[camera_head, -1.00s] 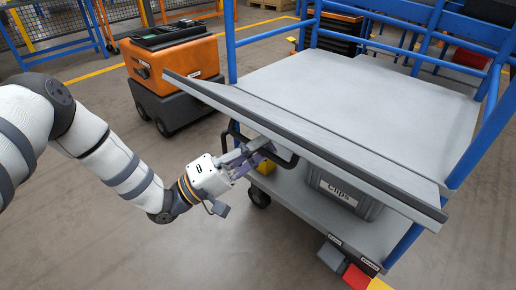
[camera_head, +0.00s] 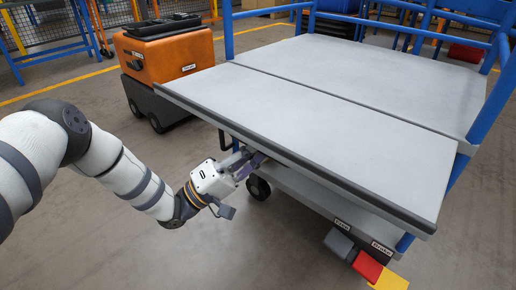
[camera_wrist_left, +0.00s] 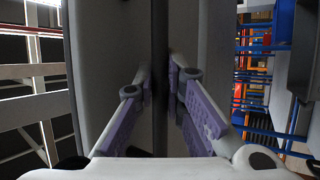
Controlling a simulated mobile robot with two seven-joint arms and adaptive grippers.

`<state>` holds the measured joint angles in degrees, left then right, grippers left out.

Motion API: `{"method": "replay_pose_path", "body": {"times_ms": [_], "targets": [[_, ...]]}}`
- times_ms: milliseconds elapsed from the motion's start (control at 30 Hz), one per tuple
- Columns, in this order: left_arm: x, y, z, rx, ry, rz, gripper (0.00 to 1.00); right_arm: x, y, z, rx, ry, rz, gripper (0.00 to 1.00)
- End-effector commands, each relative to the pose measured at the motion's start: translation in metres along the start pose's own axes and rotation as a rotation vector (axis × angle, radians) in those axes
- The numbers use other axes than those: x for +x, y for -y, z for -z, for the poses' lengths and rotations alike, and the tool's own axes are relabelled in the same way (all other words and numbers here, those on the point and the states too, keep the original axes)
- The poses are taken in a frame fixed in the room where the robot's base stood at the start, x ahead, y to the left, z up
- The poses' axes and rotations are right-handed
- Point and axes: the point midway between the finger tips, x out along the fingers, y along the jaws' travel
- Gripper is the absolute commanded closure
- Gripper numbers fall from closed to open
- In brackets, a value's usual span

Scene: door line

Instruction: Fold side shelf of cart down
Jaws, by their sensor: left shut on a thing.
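The cart's side shelf (camera_head: 320,115) is a long grey panel with a dark front edge. In the head view it lies nearly in line with the cart's grey top deck (camera_head: 375,75), with a seam between them. My left gripper (camera_head: 254,160) is under the shelf's front edge, shut on a black handle (camera_head: 222,143) there; the shelf hides most of the grip. In the left wrist view the fingers (camera_wrist_left: 160,95) are close on either side of a dark strip between grey surfaces. My right gripper is not in view.
Grey, red (camera_head: 368,267) and yellow (camera_head: 390,282) pedals stick out at the cart's lower right, below small labels. An orange and grey machine (camera_head: 160,65) on wheels stands behind at the left. Blue rails (camera_head: 492,95) frame the deck. The floor at front is clear.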

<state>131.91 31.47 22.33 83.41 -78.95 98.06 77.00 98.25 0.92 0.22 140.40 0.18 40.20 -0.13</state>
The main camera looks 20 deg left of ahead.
Motion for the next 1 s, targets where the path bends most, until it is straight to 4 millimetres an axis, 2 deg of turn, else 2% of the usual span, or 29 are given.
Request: {"method": "replay_pose_path", "body": {"times_ms": [333, 367, 433, 800, 867, 1000], "targets": [[0.001, -0.002, 0.001, 0.001, 0.0, -0.009, 1.0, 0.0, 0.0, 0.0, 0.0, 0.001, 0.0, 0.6], [0.001, -0.002, 0.001, 0.001, 0.0, -0.009, 0.83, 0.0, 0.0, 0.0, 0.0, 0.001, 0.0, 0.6], [0.001, -0.002, 0.001, 0.001, 0.0, -0.008, 0.69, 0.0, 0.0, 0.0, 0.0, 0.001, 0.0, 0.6], [-0.001, -0.001, 0.001, 0.002, -0.001, -0.005, 0.69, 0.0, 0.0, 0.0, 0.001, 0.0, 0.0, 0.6], [-0.007, 0.0, 0.001, 0.002, -0.002, -0.002, 0.69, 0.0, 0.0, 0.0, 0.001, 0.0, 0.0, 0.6], [-0.042, 0.001, 0.001, 0.001, -0.003, 0.001, 0.69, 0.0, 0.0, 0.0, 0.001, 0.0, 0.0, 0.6]]}}
